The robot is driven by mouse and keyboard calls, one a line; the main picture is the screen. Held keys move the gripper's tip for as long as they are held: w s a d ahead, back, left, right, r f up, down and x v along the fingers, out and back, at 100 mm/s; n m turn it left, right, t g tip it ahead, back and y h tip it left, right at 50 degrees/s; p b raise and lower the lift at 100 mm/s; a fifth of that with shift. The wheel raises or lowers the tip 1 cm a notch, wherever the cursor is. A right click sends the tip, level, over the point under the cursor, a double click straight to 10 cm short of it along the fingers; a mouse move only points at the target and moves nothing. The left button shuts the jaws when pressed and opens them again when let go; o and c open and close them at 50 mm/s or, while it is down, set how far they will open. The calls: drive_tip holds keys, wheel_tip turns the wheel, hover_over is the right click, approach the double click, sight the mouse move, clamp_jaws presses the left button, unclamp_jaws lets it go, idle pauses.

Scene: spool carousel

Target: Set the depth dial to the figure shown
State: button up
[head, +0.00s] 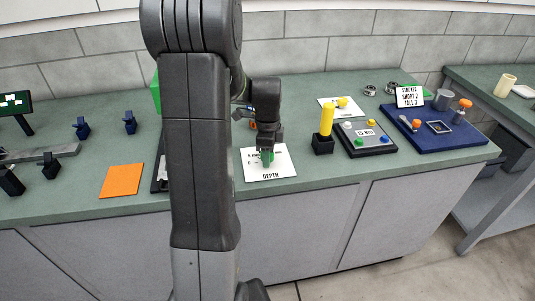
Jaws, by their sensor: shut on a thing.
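The depth dial's white plate (283,168) lies on the green counter, with "DEPTH" printed along its front edge. Some dark figures show at the plate's left side, but most of the scale and the pointer are hidden or too small to read. A small sign (409,96) at the right reads roughly "STROKES SHORT 2 TALL 3"; I see no clear depth figure.
A yellow post in a black base (323,145) stands right of the plate, beside a dark button panel (378,149). A blue tray (462,138) lies farther right. An orange sheet (121,180) lies left. My arm hides part of the counter.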

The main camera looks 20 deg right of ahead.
drive_tip(key=shift+r, duration=0.1)
drive_tip(key=o, duration=1)
wheel_tip(320, 180, up, 14)
drive_tip(key=shift+f, duration=0.15)
drive_tip(key=shift+f, duration=0.15)
wheel_tip(320, 180, down, 14)
drive_tip(key=shift+r, duration=0.15)
idle(0.6)
drive_tip(key=shift+r, duration=0.15)
